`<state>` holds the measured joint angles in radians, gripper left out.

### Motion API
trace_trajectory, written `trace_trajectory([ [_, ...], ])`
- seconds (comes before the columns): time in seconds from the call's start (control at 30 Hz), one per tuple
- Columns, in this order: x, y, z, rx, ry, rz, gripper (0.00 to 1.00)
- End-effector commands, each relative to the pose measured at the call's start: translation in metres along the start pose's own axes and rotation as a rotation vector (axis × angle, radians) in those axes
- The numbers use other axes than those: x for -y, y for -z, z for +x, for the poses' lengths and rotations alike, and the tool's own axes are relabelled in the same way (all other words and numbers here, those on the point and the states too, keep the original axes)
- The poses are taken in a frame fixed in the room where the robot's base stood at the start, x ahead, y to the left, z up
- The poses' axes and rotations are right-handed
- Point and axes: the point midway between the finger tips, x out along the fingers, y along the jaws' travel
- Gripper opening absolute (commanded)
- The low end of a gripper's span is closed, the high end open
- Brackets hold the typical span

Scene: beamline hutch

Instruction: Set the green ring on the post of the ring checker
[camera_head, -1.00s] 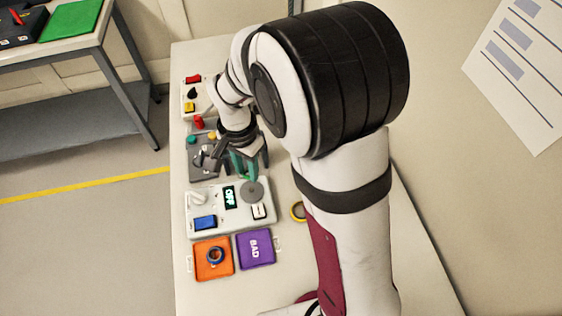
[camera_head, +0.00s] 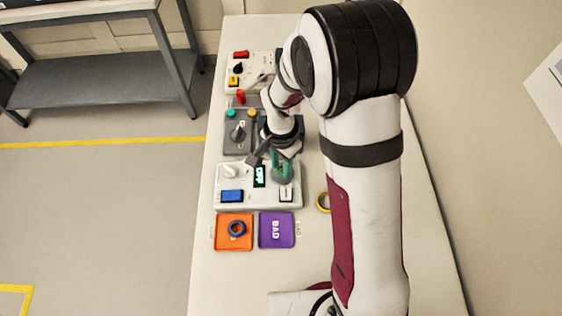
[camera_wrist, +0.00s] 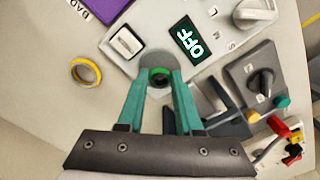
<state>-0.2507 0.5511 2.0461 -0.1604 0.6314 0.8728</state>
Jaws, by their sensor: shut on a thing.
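The green ring (camera_wrist: 160,71) is between the tips of my gripper (camera_wrist: 160,81) in the wrist view, and the teal fingers are shut on it. The ring checker (camera_head: 245,207) is a pale box with an OFF display (camera_head: 260,176). Its round grey disc (camera_wrist: 152,57) shows just beyond the ring in the wrist view. Something dark shows inside the ring; I cannot tell whether it is the post, or whether the ring is around it. In the head view my gripper (camera_head: 282,170) is over the disc side of the checker and hides the ring and post.
A yellow ring (camera_head: 323,202) lies on the table right of the checker. Behind the checker are a grey knob box (camera_head: 236,145) and a control box (camera_head: 262,62).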

Motion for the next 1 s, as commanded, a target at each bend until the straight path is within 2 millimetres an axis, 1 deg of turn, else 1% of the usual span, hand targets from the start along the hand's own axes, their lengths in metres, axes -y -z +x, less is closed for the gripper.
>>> trace_trajectory([
  [0.27, 0.0, 0.0, 0.001, 0.0, 0.0, 0.0, 0.0],
  [1.0, 0.0, 0.0, 0.011, 0.0, 0.0, 0.0, 0.0],
])
